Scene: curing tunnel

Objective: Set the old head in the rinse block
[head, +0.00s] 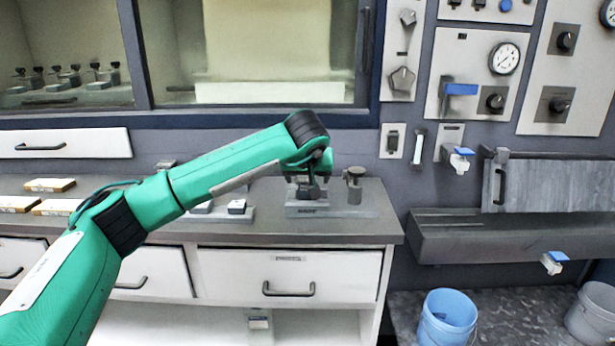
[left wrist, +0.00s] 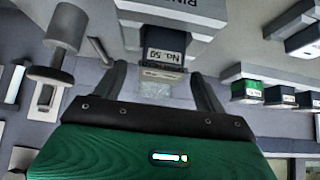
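My left gripper (head: 308,192) reaches down over the grey rinse block (head: 305,210) at the counter's right end. In the left wrist view, the rinse block (left wrist: 190,12) shows at the top, its lettering partly cut off. The left gripper's fingers (left wrist: 163,88) are apart, one on each side of the head, with visible gaps. I cannot tell whether this is the old head. My right gripper is out of view.
A grey knobbed post (head: 354,186) stands just right of the rinse block. A rack (head: 236,217) with several small heads is to its left; green and dark heads (left wrist: 247,92) show in the wrist view. A blue bucket (head: 447,318) stands at lower right.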

